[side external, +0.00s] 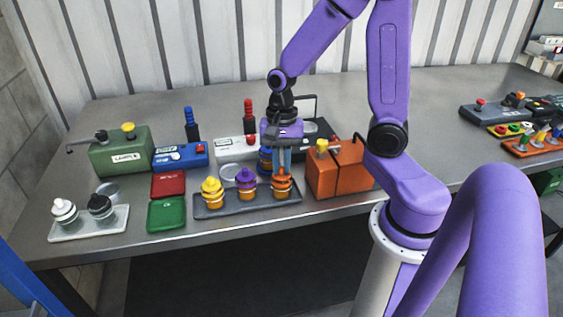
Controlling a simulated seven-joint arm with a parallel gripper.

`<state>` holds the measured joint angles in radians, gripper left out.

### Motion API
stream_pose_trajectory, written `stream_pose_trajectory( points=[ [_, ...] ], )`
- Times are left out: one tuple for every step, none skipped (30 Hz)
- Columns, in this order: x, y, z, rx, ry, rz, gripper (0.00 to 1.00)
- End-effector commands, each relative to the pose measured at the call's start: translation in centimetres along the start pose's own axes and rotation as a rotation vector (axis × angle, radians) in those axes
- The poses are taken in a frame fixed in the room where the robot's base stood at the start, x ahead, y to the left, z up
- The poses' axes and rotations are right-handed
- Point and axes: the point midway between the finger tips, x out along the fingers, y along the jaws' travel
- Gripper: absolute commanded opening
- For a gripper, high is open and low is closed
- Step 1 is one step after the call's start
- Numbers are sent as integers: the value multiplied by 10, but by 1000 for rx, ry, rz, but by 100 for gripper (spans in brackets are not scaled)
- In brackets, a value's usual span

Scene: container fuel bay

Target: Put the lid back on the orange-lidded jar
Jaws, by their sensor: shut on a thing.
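The orange-lidded jar (281,192) stands upright at the right end of a dark grey tray (228,211). My gripper (284,170) points down directly over this jar and is shut on its orange lid (282,175). The lid is at the jar's top; I cannot tell whether it is seated or slightly above. A purple-lidded jar (246,184) and a yellow-lidded jar (212,191) stand to the left on the same tray. The fingers partly hide the lid.
An orange box (325,178) stands close to the right of the jar. A blue item (264,161) is just behind the gripper. Red (168,184) and green (166,214) boxes lie left of the tray. A white tray (90,226) holds two bottles. The table's right middle is clear.

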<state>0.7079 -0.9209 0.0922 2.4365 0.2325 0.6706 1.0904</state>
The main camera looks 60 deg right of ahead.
Motion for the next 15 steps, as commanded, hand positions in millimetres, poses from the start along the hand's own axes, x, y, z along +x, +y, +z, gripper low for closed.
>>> stream_pose_trajectory(
  points=[
    [0,0,0,1,0,0,0],
    [0,0,0,1,0,0,0],
    [0,0,0,1,0,0,0],
    [0,0,0,1,0,0,0],
    [0,0,0,1,0,-1,0],
    [0,0,0,1,0,-1,0],
    [0,0,0,1,0,-1,0],
    [0,0,0,1,0,-1,0],
    [0,0,0,1,0,-1,0],
    [0,0,0,1,0,-1,25],
    [0,0,0,1,0,-1,34],
    [0,0,0,1,0,-1,45],
    [0,0,0,1,0,-1,45],
    [0,0,0,1,0,-1,45],
    [0,0,0,1,0,-1,45]
  ],
)
